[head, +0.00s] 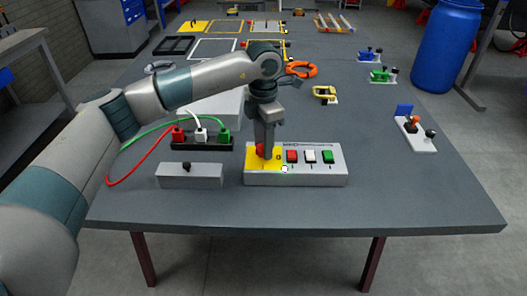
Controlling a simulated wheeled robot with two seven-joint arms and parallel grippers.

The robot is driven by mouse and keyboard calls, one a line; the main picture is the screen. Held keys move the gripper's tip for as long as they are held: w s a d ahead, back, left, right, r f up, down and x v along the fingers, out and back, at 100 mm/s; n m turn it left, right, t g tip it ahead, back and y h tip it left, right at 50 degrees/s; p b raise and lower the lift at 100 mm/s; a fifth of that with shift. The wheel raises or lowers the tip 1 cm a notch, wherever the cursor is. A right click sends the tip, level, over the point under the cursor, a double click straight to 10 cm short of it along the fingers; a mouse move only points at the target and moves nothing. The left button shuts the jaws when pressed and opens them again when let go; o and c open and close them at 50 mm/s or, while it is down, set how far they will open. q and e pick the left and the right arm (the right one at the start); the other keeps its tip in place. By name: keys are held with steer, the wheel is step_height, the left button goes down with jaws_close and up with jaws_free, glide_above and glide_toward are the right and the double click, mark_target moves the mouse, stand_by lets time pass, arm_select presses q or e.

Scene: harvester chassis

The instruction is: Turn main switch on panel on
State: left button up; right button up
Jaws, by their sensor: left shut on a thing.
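The panel (318,178) is a grey box lying near the front of the table. Its left end has a yellow plate (252,178) with a red main switch (261,150) on it. A red, a white and a green button sit in a row to the right of the plate. My left gripper (264,154) points straight down over the yellow plate and is shut on the red main switch. The fingers hide much of the switch, so I cannot tell which way it is turned. My right gripper is not in view.
A grey box with a black knob (187,168) stands left of the panel. Behind it is a black socket strip (201,142) with red, white and green plugs and cables. A small board with levers (417,138) is at the right. The front table strip is clear.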

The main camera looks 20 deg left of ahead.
arm_select(q)
steer(key=shift+f+m+b, duration=0.1)
steer(key=shift+m+b, duration=0.45)
steer(key=shift+m, duration=0.35)
steer(key=shift+r+m+b, duration=0.2)
steer(key=shift+m+b, duration=0.2)
steer(key=shift+b, duration=0.15)
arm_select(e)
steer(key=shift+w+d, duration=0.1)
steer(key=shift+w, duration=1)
arm_select(q)
steer(key=o, duration=1.1)
steer(key=shift+c, duration=0.2)
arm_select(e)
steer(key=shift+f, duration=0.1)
